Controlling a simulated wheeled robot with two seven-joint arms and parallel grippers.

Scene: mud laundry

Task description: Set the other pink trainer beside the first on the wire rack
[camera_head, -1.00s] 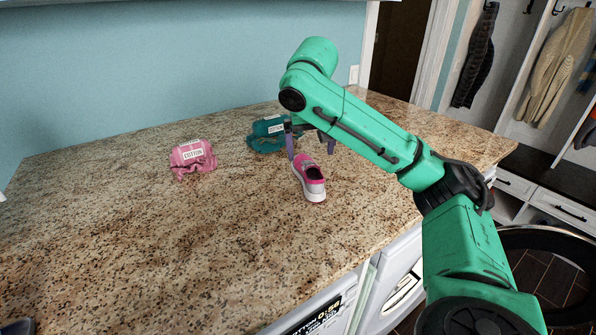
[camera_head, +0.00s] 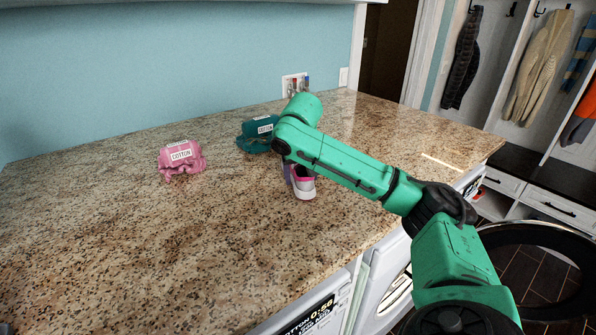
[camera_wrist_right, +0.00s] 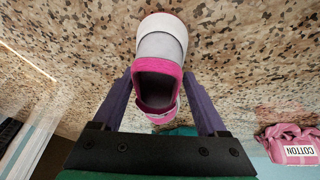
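One trainer (camera_head: 304,186), pink with a white toe and sole, sits on the granite counter (camera_head: 215,225) in the head view, partly hidden by my right arm. In the right wrist view the trainer (camera_wrist_right: 160,65) lies between the two purple fingers of my right gripper (camera_wrist_right: 158,78), its toe away from the palm. The fingers are spread along its two sides, with small gaps visible beside the pink collar. The trainer appears to rest on the counter. My left gripper, a second trainer and the wire rack are not in view.
A pink cloth bundle labelled COTTON (camera_head: 181,160) lies left on the counter, and a teal one (camera_head: 258,134) lies behind my right arm. A wall outlet (camera_head: 295,86) is at the back. Front-loading machines stand under the counter's front edge.

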